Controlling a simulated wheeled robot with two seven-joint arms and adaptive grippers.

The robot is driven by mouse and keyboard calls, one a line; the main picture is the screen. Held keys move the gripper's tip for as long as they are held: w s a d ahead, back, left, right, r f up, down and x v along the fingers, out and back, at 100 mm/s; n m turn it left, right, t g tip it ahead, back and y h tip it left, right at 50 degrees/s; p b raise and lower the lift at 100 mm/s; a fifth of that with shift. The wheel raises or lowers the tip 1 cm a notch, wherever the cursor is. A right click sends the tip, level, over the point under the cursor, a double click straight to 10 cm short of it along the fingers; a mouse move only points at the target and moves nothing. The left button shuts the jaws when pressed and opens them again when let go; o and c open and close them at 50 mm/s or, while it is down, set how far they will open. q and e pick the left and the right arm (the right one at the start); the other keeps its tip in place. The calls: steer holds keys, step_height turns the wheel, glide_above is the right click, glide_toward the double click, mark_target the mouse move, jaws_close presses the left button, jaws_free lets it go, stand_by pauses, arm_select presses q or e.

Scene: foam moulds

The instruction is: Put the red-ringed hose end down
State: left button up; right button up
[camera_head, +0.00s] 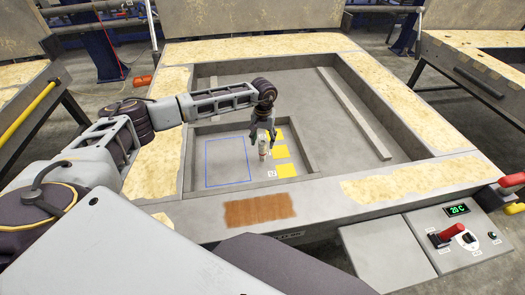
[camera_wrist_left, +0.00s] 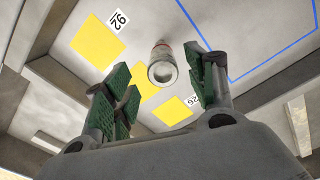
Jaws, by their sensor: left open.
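The hose end (camera_head: 263,150) is a short pale cylinder standing on the floor of the mould's small compartment, beside the yellow squares. In the left wrist view the hose end (camera_wrist_left: 162,68) shows its round, open-looking grey end, with a faint reddish band behind it. My left gripper (camera_head: 262,138) points down over it from above. In the left wrist view the green-padded fingers of my left gripper (camera_wrist_left: 160,98) are spread wide, with the hose end seen between them and a gap on each side. My right gripper is not in view.
A blue outlined rectangle (camera_head: 228,162) lies left of the hose end. Yellow squares (camera_head: 281,151) with number labels lie to its right. Raised walls (camera_head: 312,158) bound the compartment. A control box (camera_head: 459,236) with a red lever stands at front right.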

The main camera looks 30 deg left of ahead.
mark_target(262, 142)
arm_select(q)
steer(key=f, duration=0.1)
steer(key=f+p, duration=0.1)
steer(key=f, duration=0.1)
steer(key=shift+a+f, duration=0.2)
steer(key=shift+f, duration=0.75)
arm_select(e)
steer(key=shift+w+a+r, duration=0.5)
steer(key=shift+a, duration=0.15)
arm_select(q)
jaws_close()
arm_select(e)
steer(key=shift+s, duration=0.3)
arm_select(q)
steer(key=shift+r, duration=0.1)
step_height(262, 142, up, 10)
steer(key=shift+f+b, duration=0.2)
steer(key=shift+b, duration=0.4)
steer(key=shift+r, duration=0.15)
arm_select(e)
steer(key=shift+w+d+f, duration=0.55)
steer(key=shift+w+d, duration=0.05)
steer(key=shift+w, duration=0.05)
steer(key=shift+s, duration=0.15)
